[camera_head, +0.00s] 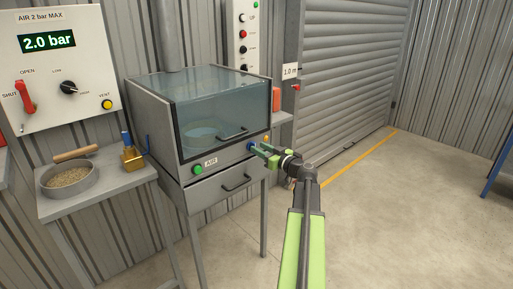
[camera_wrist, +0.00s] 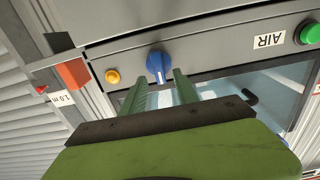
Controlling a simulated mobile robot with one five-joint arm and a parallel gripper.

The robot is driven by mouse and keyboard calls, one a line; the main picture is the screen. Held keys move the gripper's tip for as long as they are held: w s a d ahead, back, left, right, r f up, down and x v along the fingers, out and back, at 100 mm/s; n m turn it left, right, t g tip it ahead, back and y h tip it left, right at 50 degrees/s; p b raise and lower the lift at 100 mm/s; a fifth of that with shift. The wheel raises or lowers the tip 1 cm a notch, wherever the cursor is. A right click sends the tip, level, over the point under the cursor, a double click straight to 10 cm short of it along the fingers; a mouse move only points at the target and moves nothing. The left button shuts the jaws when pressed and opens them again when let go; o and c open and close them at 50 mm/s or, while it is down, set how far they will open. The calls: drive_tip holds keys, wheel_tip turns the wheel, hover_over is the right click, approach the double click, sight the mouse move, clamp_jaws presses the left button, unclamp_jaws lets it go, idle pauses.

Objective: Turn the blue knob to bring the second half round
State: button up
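The blue knob (camera_wrist: 159,66) is on the front strip of the grey cabinet (camera_head: 225,176), between the yellow button (camera_wrist: 112,76) and the AIR label (camera_wrist: 268,40). Its grip bar stands nearly upright in the wrist view, which sees the front upside down. In the head view the blue knob (camera_head: 251,146) is partly covered by my gripper (camera_head: 258,149). My gripper is open. In the wrist view its two green fingers (camera_wrist: 160,80) point at the knob, one to each side, with a gap visible around it. A pale bluish round thing (camera_head: 204,133) shows dimly behind the cabinet's window.
A green button (camera_head: 198,169) is left of the AIR label. A gauge panel (camera_head: 60,70) reads 2.0 bar, above a side table with a bowl of grains (camera_head: 69,181) and a brass block (camera_head: 133,159).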

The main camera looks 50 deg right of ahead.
drive_tip(key=w, duration=0.2)
drive_tip(key=shift+w+d, duration=0.1)
drive_tip(key=shift+w, duration=0.2)
drive_tip(key=shift+c, duration=0.2)
clamp_jaws()
